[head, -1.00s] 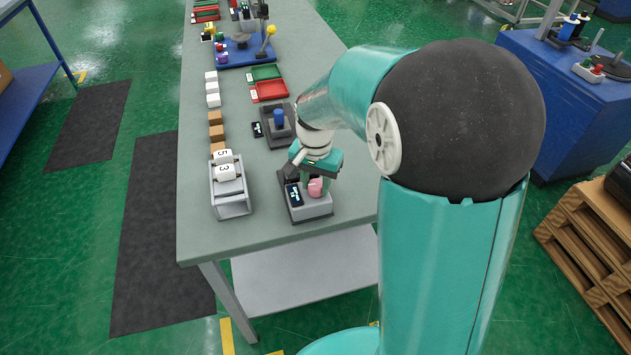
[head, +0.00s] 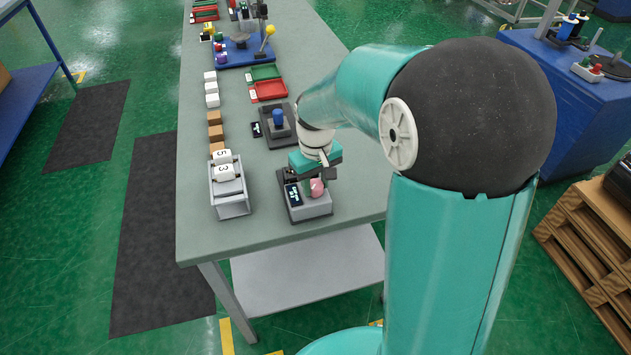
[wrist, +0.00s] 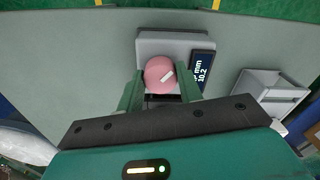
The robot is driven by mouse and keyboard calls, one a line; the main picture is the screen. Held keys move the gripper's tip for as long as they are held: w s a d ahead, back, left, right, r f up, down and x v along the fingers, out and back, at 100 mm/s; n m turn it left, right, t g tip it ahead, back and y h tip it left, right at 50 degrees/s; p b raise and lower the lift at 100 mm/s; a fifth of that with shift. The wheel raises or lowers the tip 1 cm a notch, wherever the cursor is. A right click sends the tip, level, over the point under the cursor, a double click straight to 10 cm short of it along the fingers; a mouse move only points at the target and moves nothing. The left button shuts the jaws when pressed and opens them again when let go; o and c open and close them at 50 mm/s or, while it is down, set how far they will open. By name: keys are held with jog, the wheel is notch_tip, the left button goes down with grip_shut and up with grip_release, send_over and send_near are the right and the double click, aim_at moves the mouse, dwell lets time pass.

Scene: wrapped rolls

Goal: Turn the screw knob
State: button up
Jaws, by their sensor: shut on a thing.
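The pink screw knob (head: 317,187) sits on a grey box-like device (head: 312,208) near the table's front edge.
A grey holder with white numbered rolls (head: 230,186) stands left of the device. Behind are a dark device with a blue knob (head: 278,117), brown and white blocks (head: 215,117), and red and green trays (head: 269,90). The table's front left corner is clear.

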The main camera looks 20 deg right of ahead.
aim_at(316, 184)
jog(key=shift+w+n, duration=0.1)
jog(key=shift+n, duration=1.5)
jog(key=o, duration=1)
notch_tip(316, 184, up, 14)
jog(key=shift+f, duration=0.1)
